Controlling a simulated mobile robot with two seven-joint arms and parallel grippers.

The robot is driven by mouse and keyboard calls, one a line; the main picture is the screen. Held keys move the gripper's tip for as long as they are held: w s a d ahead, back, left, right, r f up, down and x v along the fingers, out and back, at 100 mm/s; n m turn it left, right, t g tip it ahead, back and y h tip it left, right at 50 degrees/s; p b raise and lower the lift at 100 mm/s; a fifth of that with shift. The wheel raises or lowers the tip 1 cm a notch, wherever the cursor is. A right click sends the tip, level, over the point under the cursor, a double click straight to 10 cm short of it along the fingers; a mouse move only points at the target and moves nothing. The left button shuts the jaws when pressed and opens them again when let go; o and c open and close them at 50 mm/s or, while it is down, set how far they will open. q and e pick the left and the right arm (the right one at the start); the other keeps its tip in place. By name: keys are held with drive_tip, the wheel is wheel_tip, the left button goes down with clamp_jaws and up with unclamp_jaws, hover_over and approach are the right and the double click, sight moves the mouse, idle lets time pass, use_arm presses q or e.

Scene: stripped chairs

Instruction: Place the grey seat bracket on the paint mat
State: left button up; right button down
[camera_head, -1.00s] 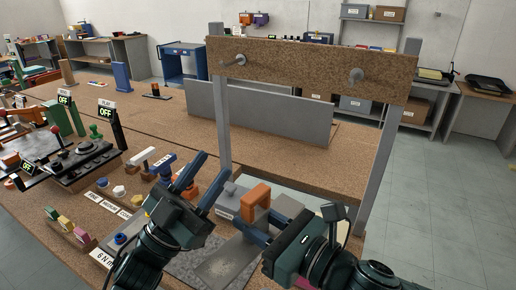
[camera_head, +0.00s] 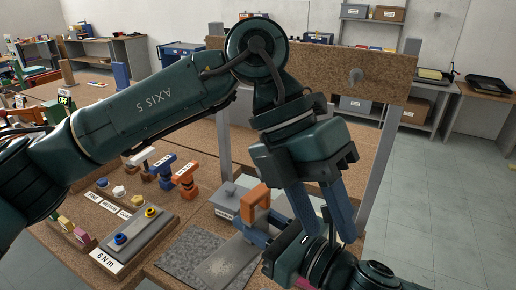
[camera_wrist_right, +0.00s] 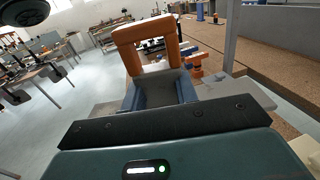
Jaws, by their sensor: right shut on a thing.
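My right gripper (camera_head: 262,232), low in the head view, is shut, and in the right wrist view (camera_wrist_right: 160,93) a grey piece, which I take for the grey seat bracket (camera_wrist_right: 157,90), shows between its blue fingers. An orange arch (camera_head: 257,198) rises just beyond the fingertips; I cannot tell whether it joins that piece. It also shows in the wrist view (camera_wrist_right: 148,45). My left gripper (camera_head: 322,212) is open, pointing down in front of the right gripper's body, its fingers apart. A speckled grey mat (camera_head: 186,256), apparently the paint mat, lies left of the right gripper.
A grey labelled box (camera_head: 226,202) stands behind the mat. A torque block (camera_head: 140,236) with yellow and blue knobs lies left of it. Orange and blue stands are behind. A brown beam (camera_head: 385,78) on grey posts spans the back. My left arm covers much of the bench.

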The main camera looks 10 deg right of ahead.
sight(258, 213)
drive_tip(key=shift+r, duration=0.1)
use_arm(q)
drive_tip(key=w+a+r+t+y, duration=0.1)
drive_tip(key=w+a, duration=0.1)
drive_tip(key=w, duration=0.1)
drive_tip(key=w+a+r+t+y, duration=0.1)
drive_tip(key=w+a+t, duration=0.1)
drive_tip(key=w, duration=0.1)
drive_tip(key=w+a+n+t+y, duration=0.1)
drive_tip(key=w+a+t+y, duration=0.1)
drive_tip(key=w, duration=0.1)
drive_tip(key=shift+w+r, duration=0.4)
wheel_tip(258, 213, down, 12)
drive_tip(key=shift+r, duration=0.15)
drive_tip(key=shift+c, duration=0.2)
drive_tip(key=shift+d, duration=0.1)
clamp_jaws()
drive_tip(key=shift+r, duration=0.1)
use_arm(e)
drive_tip(key=c, duration=1)
unclamp_jaws()
